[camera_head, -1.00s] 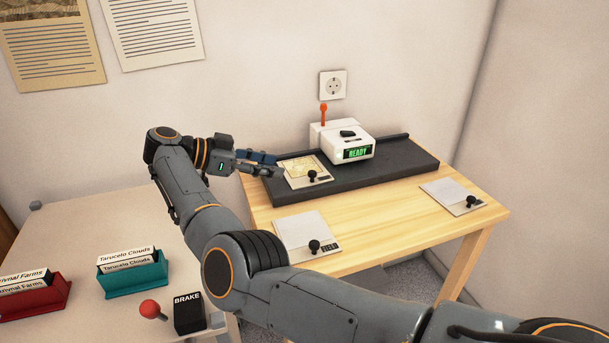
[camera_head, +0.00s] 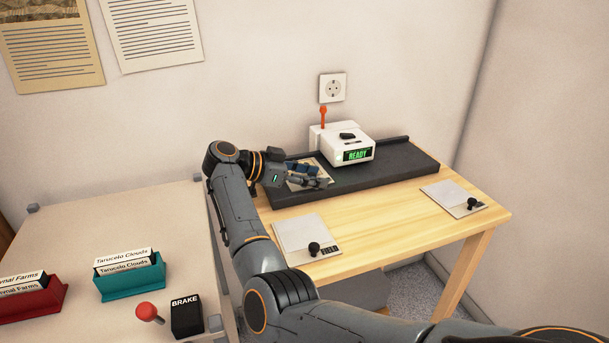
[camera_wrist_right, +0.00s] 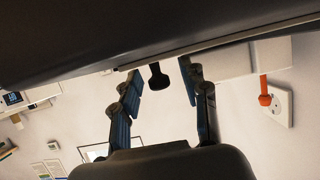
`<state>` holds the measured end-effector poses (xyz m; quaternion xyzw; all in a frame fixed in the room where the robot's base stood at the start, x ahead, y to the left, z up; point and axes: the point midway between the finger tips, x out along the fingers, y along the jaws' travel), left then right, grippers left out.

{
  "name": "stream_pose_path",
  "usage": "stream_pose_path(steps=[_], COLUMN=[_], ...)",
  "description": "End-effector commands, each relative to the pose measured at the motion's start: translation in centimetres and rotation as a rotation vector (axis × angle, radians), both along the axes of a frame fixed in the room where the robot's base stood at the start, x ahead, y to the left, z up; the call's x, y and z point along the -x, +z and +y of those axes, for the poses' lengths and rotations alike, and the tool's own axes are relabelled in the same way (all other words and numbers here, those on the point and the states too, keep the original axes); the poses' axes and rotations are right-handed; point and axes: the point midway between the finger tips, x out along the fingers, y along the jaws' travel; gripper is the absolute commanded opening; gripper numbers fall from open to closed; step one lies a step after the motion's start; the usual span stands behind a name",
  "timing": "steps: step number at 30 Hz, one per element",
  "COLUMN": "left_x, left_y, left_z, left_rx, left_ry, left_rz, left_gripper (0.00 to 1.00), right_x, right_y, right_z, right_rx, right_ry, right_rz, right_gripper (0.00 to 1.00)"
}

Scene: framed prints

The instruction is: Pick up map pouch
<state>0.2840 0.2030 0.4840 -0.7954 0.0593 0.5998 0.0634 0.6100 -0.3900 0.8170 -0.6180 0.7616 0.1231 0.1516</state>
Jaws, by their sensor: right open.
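The map pouch (camera_head: 324,166), a flat pale sheet with a tan map and a black knob, lies on the dark raised shelf at the back of the desk. My right gripper (camera_head: 318,179) is over it and hides most of it, including the knob. In the right wrist view, which is upside down, the black knob (camera_wrist_right: 158,77) stands between the two open fingers, apart from both. The gripper holds nothing. My left gripper is not in view.
A white READY device (camera_head: 335,145) with an orange lever stands right of the pouch. Two other knobbed pouches, one marked FIELD earlier (camera_head: 301,232) and one at right (camera_head: 446,194), lie on the desk. The left table holds card trays (camera_head: 130,282) and a BRAKE box (camera_head: 187,317).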

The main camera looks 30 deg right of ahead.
Motion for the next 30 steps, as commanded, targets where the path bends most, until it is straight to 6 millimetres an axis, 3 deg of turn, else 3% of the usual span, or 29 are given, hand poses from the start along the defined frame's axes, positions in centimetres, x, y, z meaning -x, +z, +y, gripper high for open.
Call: stream_pose_path(steps=[4,10,11,23,26,30], left_x=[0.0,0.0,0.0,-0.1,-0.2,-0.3], left_y=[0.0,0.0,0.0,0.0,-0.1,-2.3], left_z=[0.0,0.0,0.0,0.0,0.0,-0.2], left_rx=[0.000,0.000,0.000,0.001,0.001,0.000], left_ry=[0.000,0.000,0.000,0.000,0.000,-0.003], left_rz=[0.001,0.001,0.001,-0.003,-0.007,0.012], left_gripper=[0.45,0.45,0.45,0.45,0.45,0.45], right_x=[0.0,0.0,0.0,0.0,0.0,-0.1], right_y=[0.0,0.0,0.0,0.5,1.2,3.7], right_z=[0.0,0.1,0.1,0.1,0.1,0.1], right_rx=[0.000,0.000,0.000,0.000,0.000,-0.001], right_ry=[0.000,0.000,0.000,0.001,0.001,0.000], right_rz=[0.000,0.000,0.000,-0.001,-0.001,-0.005], right_gripper=[0.43,0.02,0.00,0.00,0.00,0.00])
